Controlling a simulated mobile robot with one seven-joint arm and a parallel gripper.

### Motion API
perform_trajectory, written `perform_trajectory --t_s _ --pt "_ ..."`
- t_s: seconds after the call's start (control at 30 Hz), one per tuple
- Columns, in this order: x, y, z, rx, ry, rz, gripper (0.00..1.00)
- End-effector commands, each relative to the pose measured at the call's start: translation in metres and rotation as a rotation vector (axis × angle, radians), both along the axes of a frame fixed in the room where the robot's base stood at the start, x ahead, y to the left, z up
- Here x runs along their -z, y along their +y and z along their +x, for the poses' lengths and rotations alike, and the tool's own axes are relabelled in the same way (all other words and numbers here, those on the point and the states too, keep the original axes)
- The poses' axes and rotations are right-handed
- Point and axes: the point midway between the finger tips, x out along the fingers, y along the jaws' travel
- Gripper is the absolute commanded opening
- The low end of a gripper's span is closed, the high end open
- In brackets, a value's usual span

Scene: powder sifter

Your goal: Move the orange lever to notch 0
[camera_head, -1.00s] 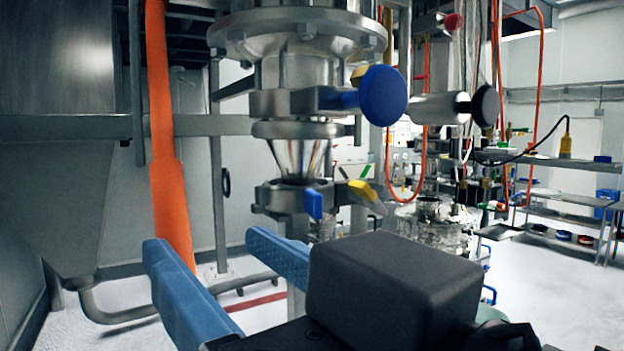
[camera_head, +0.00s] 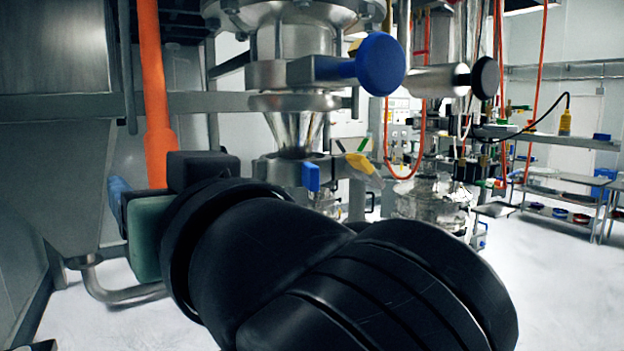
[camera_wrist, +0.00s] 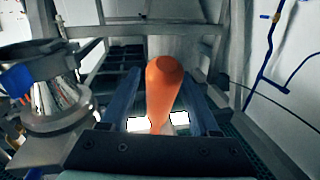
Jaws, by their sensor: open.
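The orange lever (camera_wrist: 165,90) shows in the wrist view as a rounded orange handle, with its thick end near the camera and its narrow end farther off. My gripper's two blue fingers (camera_wrist: 162,78) are open, one on each side of it. I cannot tell if they touch it. In the head view a long orange shaft (camera_head: 155,95), seemingly the same lever, stands upright at the left. No notch marks can be made out.
A steel sifter column with a blue knob (camera_head: 380,68), a blue tab (camera_head: 311,177) and a yellow handle (camera_head: 360,163) stands right of my gripper. A grey hopper (camera_head: 50,190) is at the left. Open white floor (camera_head: 550,270) lies at the right.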

Motion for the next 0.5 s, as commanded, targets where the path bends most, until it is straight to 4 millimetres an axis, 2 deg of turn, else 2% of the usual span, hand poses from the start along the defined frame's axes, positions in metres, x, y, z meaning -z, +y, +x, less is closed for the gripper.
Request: perform_trajectory --t_s 0.27,0.5 --pt "0.0001 0.0013 0.0009 -0.001 -0.001 -0.001 0.62" --pt "0.0001 0.0011 0.0006 -0.001 0.000 0.000 0.19"
